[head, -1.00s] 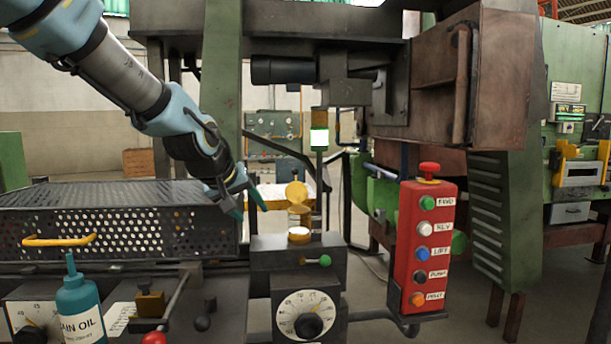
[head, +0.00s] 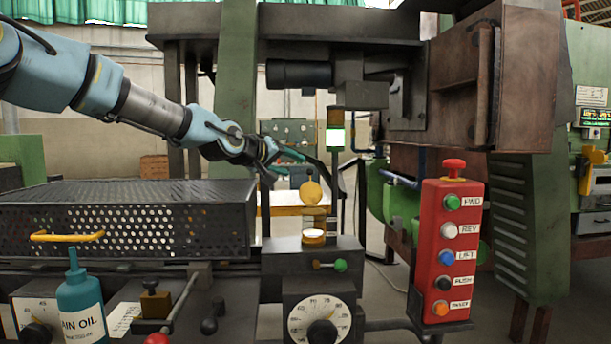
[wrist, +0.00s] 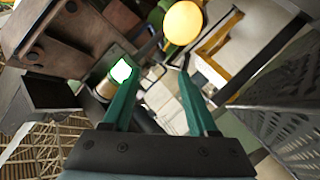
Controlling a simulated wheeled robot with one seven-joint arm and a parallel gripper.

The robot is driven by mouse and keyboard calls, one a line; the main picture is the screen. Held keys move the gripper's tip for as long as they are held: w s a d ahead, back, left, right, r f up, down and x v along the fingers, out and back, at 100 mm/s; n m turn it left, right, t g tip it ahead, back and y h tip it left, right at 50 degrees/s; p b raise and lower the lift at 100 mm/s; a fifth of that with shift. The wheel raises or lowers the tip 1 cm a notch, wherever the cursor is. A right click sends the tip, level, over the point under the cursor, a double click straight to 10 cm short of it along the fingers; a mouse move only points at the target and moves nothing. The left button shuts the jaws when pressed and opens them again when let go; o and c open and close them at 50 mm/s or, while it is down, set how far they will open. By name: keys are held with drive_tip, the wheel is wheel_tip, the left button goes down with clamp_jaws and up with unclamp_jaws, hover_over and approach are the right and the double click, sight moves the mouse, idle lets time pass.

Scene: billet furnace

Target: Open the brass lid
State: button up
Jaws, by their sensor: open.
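The brass lid (head: 312,192) shows in the head view as a round yellow disc standing upright above a short brass cup (head: 313,237) on a dark block. Its pale top rim faces up, apart from the disc. In the wrist view a bright yellow disc, apparently the lid (wrist: 183,22), is at the top, beyond the fingers. My gripper (head: 288,164) is up and left of the lid in the head view, not touching it. Its two teal fingers (wrist: 156,74) are spread with nothing between them in the wrist view.
A red button box (head: 449,250) stands to the right. A perforated dark guard (head: 130,225) fills the left. A green-knobbed lever (head: 340,265) is below the cup.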

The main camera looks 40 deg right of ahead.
sight(308, 170)
drive_tip(key=p+x, duration=0.4)
drive_tip(key=x, duration=0.5)
drive_tip(key=shift+w+d, duration=0.1)
drive_tip(key=shift+d, duration=0.15)
drive_tip(key=shift+d+f, duration=0.2)
drive_tip(key=shift+d, duration=0.2)
clamp_jaws()
idle(0.8)
